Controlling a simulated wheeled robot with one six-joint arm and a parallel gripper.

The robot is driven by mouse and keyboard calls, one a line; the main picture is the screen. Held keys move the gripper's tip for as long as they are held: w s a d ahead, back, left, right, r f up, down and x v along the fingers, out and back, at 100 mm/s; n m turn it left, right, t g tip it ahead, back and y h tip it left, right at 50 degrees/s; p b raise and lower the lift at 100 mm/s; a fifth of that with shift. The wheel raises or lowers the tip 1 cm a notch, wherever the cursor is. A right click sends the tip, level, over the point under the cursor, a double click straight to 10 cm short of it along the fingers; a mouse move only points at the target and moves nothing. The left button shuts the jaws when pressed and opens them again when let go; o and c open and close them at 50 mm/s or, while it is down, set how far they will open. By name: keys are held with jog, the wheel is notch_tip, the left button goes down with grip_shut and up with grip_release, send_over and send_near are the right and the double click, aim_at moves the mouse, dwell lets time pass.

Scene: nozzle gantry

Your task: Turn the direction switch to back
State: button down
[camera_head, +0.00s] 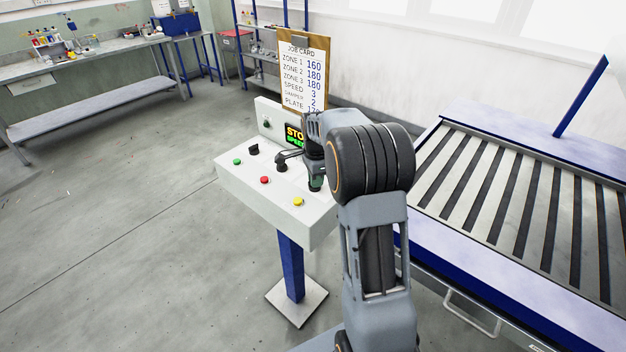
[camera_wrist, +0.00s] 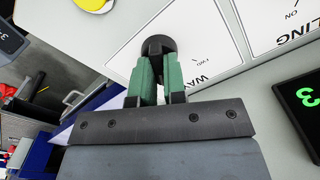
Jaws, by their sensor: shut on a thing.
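The switch knob (camera_wrist: 157,46) is round and black, on a white label plate (camera_wrist: 192,45) with the partly hidden words "WAY" and "FWD". My gripper (camera_wrist: 160,70) has green fingers and is shut on this knob, with one finger on each side. The fingers hide part of the knob and the plate, and I cannot tell which way the knob points. In the head view my gripper (camera_head: 315,182) is at the right part of the sloped white control panel (camera_head: 232,180), and the held knob is hidden there.
The panel has a green button (camera_head: 237,161), a red button (camera_head: 264,180), a yellow button (camera_head: 298,202) and black knobs (camera_head: 253,149) close by. A display (camera_head: 295,135) and a job card (camera_head: 304,75) stand behind. A slatted conveyor (camera_head: 520,200) is at right. Floor at left is clear.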

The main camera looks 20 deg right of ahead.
jog(key=shift+s+d+f, duration=0.1)
jog(key=shift+s+d, duration=0.05)
jog(key=shift+s, duration=0.05)
jog(key=c, duration=1.6)
grip_release()
jog(key=o, duration=0.3)
jog(key=shift+s+d, duration=0.1)
jog(key=shift+d, duration=0.1)
jog(key=shift+o, duration=0.6)
jog(key=shift+a, duration=0.25)
notch_tip(320, 180, up, 14)
jog(key=shift+b, duration=0.4)
